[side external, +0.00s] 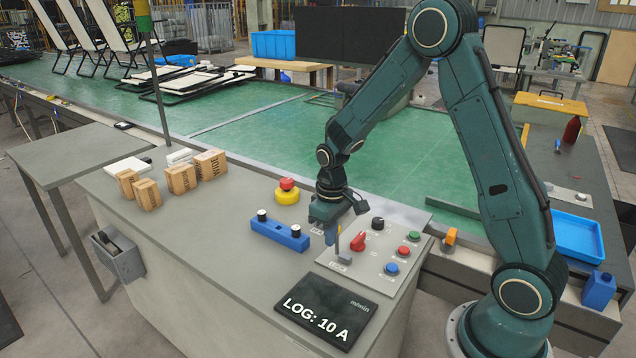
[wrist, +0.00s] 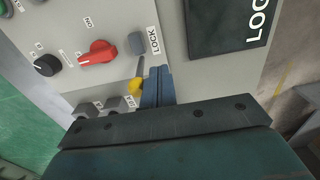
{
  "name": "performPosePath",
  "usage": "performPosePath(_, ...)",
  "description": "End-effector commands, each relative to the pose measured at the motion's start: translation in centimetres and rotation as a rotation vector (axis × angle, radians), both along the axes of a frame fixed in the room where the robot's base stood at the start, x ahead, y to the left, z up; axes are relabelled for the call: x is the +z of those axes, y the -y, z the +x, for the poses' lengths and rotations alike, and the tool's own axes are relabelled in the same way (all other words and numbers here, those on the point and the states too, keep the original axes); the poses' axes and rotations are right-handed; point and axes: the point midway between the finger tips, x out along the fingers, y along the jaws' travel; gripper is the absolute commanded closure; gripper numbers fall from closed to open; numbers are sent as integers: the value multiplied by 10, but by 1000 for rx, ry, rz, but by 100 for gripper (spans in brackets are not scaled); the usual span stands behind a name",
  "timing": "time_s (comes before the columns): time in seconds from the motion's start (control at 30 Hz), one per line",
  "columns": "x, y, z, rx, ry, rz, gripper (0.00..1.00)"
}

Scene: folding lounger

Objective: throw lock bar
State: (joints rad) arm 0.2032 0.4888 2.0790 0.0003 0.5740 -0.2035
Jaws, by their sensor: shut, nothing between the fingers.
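The lock bar (wrist: 141,66) is a thin grey lever on a dark grey block, with a yellow tip, beside the LOCK label in the wrist view. In the side view its grey base (side external: 345,257) stands at the near edge of the control panel, and my gripper partly hides the lever. My gripper (side external: 331,237) points down over the panel with its blue fingers together and empty. In the wrist view the shut fingers (wrist: 158,85) are right beside the yellow tip. I cannot tell whether they touch it.
A red selector (side external: 358,240), a black knob (side external: 377,223) and several coloured buttons (side external: 403,250) crowd the panel. A dark display (side external: 325,308) reads "LOG: 10 A".

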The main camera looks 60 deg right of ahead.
Motion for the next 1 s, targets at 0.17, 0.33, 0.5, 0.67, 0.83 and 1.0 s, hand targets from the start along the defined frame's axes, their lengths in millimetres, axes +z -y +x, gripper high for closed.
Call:
performPosePath(0.17,1,5,0,-2,0,0,100)
performPosePath(0.33,2,8,0,-1,0,0,100)
performPosePath(0.5,2,8,0,0,0,0,100)
performPosePath(0.67,2,8,0,0,0,0,100)
performPosePath(0.83,1,9,0,-1,0,0,100)
performPosePath(1.0,0,14,0,-1,0,0,100)
